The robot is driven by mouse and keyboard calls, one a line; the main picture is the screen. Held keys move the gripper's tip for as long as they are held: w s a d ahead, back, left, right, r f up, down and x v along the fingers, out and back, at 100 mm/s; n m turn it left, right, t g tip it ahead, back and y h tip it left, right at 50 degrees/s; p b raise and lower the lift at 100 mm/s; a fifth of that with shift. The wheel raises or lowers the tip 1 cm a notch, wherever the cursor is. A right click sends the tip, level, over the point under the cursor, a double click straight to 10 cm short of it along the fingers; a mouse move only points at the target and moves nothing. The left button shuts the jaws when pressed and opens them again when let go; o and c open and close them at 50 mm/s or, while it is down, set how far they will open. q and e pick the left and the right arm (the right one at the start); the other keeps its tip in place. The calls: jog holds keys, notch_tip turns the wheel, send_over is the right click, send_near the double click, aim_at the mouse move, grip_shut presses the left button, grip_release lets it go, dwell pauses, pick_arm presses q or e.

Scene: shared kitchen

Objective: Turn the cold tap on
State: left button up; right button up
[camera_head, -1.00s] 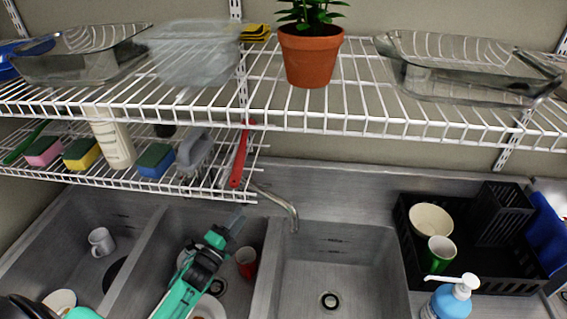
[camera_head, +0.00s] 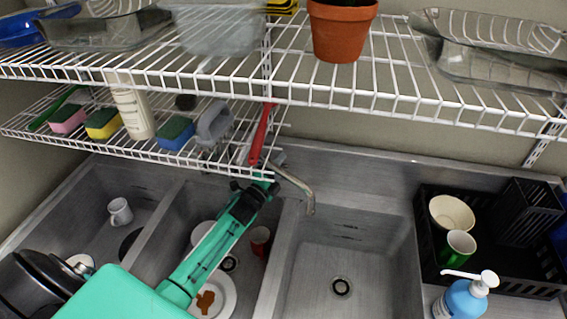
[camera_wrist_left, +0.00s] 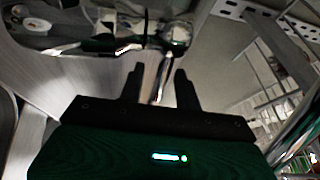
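The metal spout (camera_head: 297,188) rises at the back of the sinks, just right of my left gripper (camera_head: 270,168). In the head view the tap handles are hidden behind the lower wire shelf and my gripper. In the left wrist view, shiny tap fittings (camera_wrist_left: 176,34) show beyond my fingers, near the top; I cannot tell which is the cold tap. My left gripper (camera_wrist_left: 160,84) has its two dark fingers spread, with nothing clearly held between them. The fingertips appear apart from the fittings. My right gripper is not in view.
The lower wire shelf (camera_head: 150,150) hangs close by my left gripper, with sponges, a bottle and a red-handled tool (camera_head: 261,135) on it. Sink basins below hold a white mug (camera_head: 119,211), a red cup (camera_head: 260,240) and plates. The right basin (camera_head: 350,255) is empty.

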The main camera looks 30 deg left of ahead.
pick_arm(q)
jog(key=shift+x, duration=0.95)
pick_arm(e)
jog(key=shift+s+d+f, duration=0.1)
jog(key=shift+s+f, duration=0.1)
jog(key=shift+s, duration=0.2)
pick_arm(q)
grip_shut()
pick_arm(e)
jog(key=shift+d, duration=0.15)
